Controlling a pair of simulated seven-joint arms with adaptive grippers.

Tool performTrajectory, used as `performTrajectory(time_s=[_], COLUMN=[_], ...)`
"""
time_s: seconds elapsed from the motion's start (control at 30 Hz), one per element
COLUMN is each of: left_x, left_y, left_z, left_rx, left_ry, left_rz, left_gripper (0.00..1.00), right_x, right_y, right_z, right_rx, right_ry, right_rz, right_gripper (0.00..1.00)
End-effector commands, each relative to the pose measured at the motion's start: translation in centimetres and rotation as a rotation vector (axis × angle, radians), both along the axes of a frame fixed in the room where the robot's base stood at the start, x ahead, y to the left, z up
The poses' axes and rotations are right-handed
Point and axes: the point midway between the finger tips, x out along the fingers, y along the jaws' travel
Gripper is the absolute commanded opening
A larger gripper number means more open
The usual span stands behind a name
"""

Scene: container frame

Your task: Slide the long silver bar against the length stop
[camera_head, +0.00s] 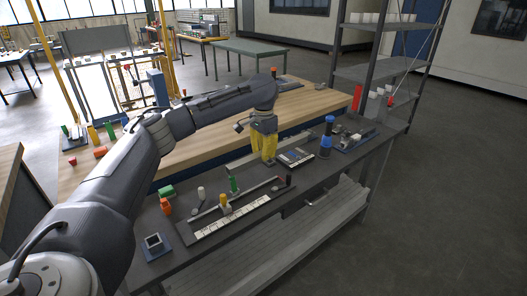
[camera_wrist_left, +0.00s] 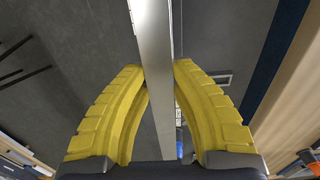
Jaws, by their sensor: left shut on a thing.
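My left gripper (camera_head: 265,156) has yellow fingers and reaches down over the far side of the dark bench. In the left wrist view its fingers (camera_wrist_left: 159,72) are closed on both sides of a long silver bar (camera_wrist_left: 153,35), which runs lengthwise between them. In the head view the bar (camera_head: 240,162) shows as a pale strip passing behind the fingers, partly hidden by them. A fixture with a white ruled scale (camera_head: 232,218) lies on the near part of the bench. I cannot tell for sure which part is the length stop. My right gripper is not in view.
On the bench, a green peg (camera_head: 234,184) and a yellow-topped peg (camera_head: 224,202) stand by the scale. A keypad-like device (camera_head: 296,157) and a blue bottle-shaped thing (camera_head: 327,140) are right of the gripper.

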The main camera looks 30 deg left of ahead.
Motion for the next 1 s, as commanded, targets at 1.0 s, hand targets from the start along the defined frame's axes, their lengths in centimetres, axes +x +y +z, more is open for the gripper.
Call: performTrajectory(time_s=[1.0], left_x=[0.0], left_y=[0.0], left_z=[-2.5], left_rx=[-0.001], left_ry=[-0.001], left_rz=[0.000], left_gripper=[0.00], right_x=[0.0], right_y=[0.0], right_z=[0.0], right_rx=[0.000], right_ry=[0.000], right_rz=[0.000], right_gripper=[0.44])
